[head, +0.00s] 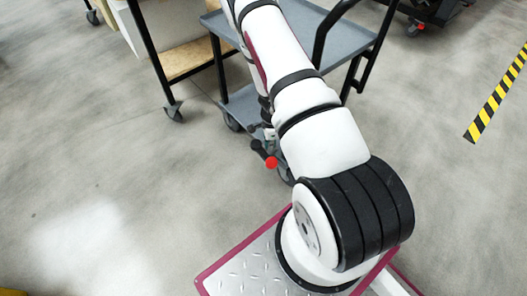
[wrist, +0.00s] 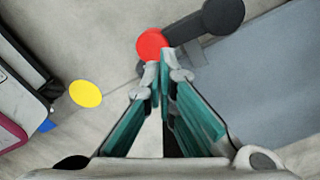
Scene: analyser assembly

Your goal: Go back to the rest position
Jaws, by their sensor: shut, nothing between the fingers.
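My gripper (wrist: 158,76) shows in the wrist view with its two teal-padded fingers drawn together at the tips. It is shut and nothing is held between the fingers. In the head view my white arm reaches away from my base towards a grey cart, and I cannot make out the fingers there.
The grey cart (head: 347,44) stands close behind and beside my arm. A wheeled frame with a wooden shelf (head: 190,60) is at the upper left. Floor at left is open; striped tape (head: 493,100) lies right.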

